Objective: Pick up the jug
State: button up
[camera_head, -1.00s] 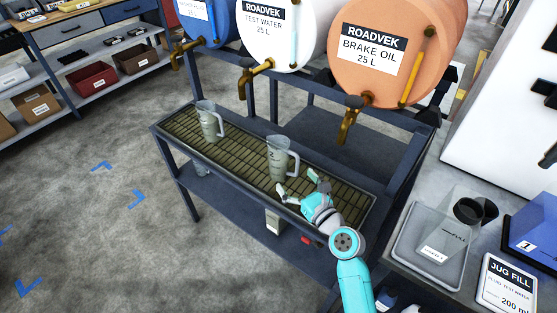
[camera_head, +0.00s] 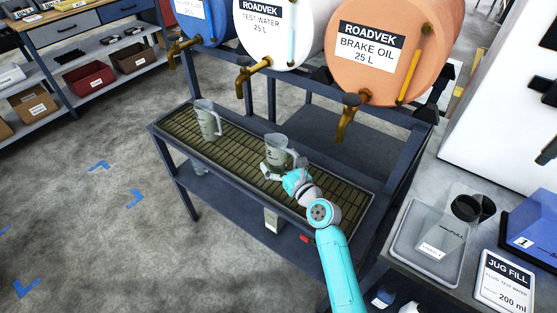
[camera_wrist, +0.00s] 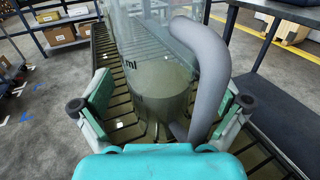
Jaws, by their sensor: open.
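Two clear jugs with grey handles stand upright on the slatted drip tray (camera_head: 237,153) of the trolley. The nearer jug (camera_head: 275,145) is at my gripper (camera_head: 274,172). In the wrist view this jug (camera_wrist: 160,85) stands between the two fingers of my gripper (camera_wrist: 165,110), with its handle on the right side. The fingers are open, one on each side of the jug, and a gap shows on the left. The other jug (camera_head: 207,120) stands farther left on the tray, clear of my gripper. The lower front of the nearer jug is partly hidden in the head view.
Blue, white and orange drums with brass taps (camera_head: 346,118) hang above the tray's back edge. A side table at right holds a grey tray (camera_head: 400,262) with a clear container, and a "JUG FILL" sign (camera_head: 507,283). Open floor (camera_head: 80,220) lies at left.

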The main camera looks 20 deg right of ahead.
jog(key=c, duration=1.3)
